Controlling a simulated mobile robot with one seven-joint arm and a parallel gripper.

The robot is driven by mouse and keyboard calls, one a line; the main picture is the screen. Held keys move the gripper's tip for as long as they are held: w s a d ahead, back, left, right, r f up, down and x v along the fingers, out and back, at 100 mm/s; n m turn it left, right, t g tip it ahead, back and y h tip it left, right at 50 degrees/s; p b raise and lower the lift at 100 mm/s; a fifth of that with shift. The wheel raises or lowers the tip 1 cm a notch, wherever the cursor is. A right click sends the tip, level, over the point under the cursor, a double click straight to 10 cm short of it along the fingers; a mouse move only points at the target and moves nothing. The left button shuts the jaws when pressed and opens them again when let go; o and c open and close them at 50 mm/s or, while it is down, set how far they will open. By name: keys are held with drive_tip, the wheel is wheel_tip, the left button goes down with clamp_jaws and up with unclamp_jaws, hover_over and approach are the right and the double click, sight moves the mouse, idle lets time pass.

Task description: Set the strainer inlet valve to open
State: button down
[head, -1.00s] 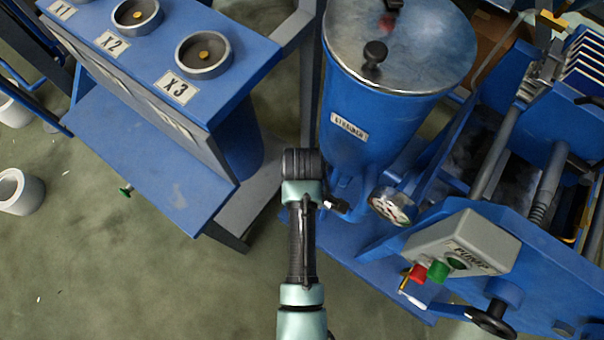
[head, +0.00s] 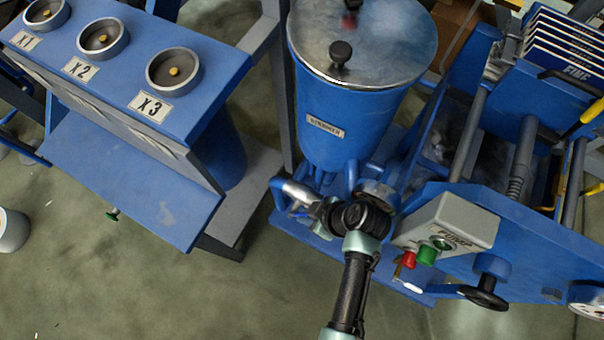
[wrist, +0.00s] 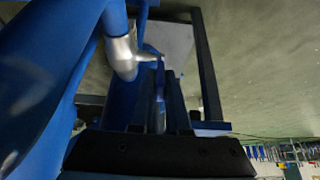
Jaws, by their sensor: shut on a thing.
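The strainer (head: 342,95) is a blue tank with a shiny metal lid and a nameplate, behind my gripper in the head view. A silver valve body (head: 299,192) sits on pipework low at the tank's left. It also shows in the wrist view (wrist: 122,55), joined to blue pipe. A thin blue lever (wrist: 160,82) runs from the valve in between my gripper's fingers (wrist: 160,103). My gripper is shut on this lever. In the head view my own wrist hides most of the gripper, and the lever's angle is hard to read.
A grey pump box (head: 447,222) with red and green buttons and a black handwheel (head: 485,285) stand close at the right. A gauge (head: 378,196) is next to my wrist. A blue stand (head: 140,165) with cups marked X1, X2, X3 is at left. Open floor lies at front left.

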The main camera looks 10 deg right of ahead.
drive_tip(key=shift+s+d+f+y, duration=0.1)
drive_tip(key=shift+d+y, duration=0.05)
drive_tip(key=shift+y, duration=0.15)
drive_tip(key=c, duration=0.9)
unclamp_jaws()
wheel_tip(320, 180, up, 10)
drive_tip(key=shift+r+p, duration=0.1)
drive_tip(key=shift+p, duration=1.15)
drive_tip(key=shift+c, duration=0.3)
